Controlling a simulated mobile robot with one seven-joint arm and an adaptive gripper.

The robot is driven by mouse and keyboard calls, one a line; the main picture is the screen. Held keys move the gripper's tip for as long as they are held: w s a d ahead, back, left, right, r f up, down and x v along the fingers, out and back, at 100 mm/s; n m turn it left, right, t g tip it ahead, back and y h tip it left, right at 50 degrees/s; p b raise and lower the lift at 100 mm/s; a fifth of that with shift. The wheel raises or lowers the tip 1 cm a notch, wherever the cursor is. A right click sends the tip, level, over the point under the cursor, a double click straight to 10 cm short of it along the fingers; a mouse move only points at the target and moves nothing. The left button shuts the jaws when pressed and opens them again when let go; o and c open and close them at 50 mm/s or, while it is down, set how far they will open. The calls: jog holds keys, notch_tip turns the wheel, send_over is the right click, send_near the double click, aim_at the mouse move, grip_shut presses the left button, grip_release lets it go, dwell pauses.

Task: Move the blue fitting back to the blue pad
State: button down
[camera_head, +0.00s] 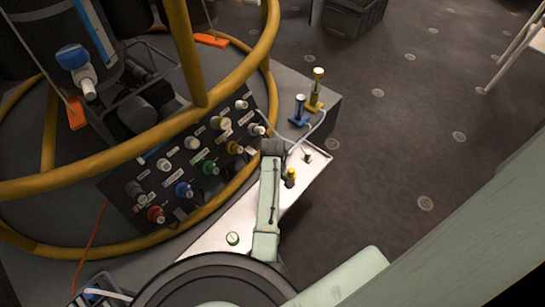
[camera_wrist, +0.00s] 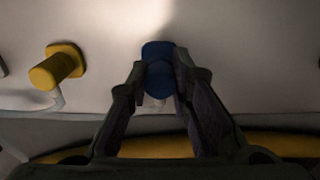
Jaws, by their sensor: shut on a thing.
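My gripper (camera_wrist: 158,75) is shut on the blue fitting (camera_wrist: 158,62), which sits between the two fingertips in the wrist view, close over a pale surface. In the head view my gripper (camera_head: 273,147) is above the far part of the white bench top, and it hides the fitting. A blue post on a blue foot (camera_head: 298,121), which looks like the blue pad's place, stands just beyond my gripper on a dark grey block. I cannot tell whether the fitting touches the surface.
A yellow fitting (camera_head: 290,177) is on the white bench top (camera_head: 222,215); it also shows in the wrist view (camera_wrist: 56,67). A yellow post (camera_head: 317,88) stands beside the blue one. Pale hoses cross nearby. A knobbed panel (camera_head: 180,175) and yellow rail (camera_head: 150,140) lie left.

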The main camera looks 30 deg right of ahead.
jog(key=shift+f, duration=0.5)
dwell(1.1)
jog(key=c, duration=1.4)
grip_release()
jog(key=shift+o, duration=0.2)
notch_tip(320, 180, up, 12)
